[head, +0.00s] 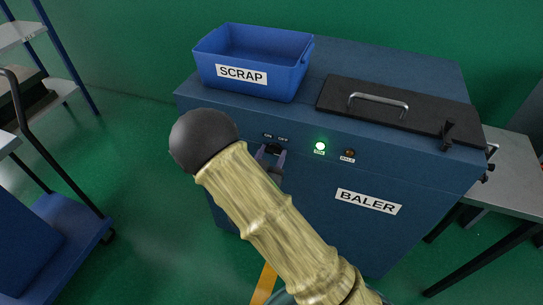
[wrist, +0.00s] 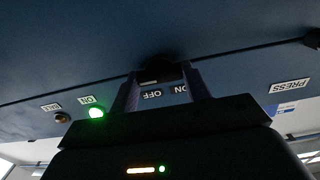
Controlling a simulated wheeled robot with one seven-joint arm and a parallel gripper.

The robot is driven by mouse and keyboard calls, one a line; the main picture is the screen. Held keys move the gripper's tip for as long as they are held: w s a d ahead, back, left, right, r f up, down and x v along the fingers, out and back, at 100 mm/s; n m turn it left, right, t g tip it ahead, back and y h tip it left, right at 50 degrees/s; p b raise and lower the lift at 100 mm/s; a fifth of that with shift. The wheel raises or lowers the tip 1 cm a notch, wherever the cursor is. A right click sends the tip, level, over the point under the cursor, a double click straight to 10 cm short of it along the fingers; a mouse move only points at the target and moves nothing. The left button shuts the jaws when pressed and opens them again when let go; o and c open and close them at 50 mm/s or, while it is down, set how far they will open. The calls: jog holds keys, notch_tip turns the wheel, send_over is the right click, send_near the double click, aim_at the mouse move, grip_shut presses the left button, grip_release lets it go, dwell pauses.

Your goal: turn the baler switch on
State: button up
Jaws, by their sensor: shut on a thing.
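The blue baler (head: 300,215) stands in the middle of the head view. Its dark switch (head: 273,148) is on the upper front face, under small ON and OFF labels. My gripper (head: 271,155) reaches the switch, and its two fingers are closed around the knob. In the wrist view, the fingers (wrist: 160,82) are on either side of the dark knob (wrist: 160,71), with the ON and OFF labels upside down between them. The knob is partly hidden, so I cannot tell which label it points to. A green lamp (head: 320,146) beside the switch is lit.
A dark lamp (head: 349,152) is right of the green one. A blue SCRAP bin (head: 285,84) and a black lid (head: 335,97) with a metal handle are on top of the baler. A grey table (head: 520,180) is at right, a blue cart (head: 75,235) at left.

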jog(key=shift+f, duration=0.1)
jog(key=shift+c, duration=0.2)
jog(key=o, duration=1)
jog(key=v, duration=1.7)
jog(key=shift+s, duration=0.2)
jog(key=shift+w+a, duration=0.1)
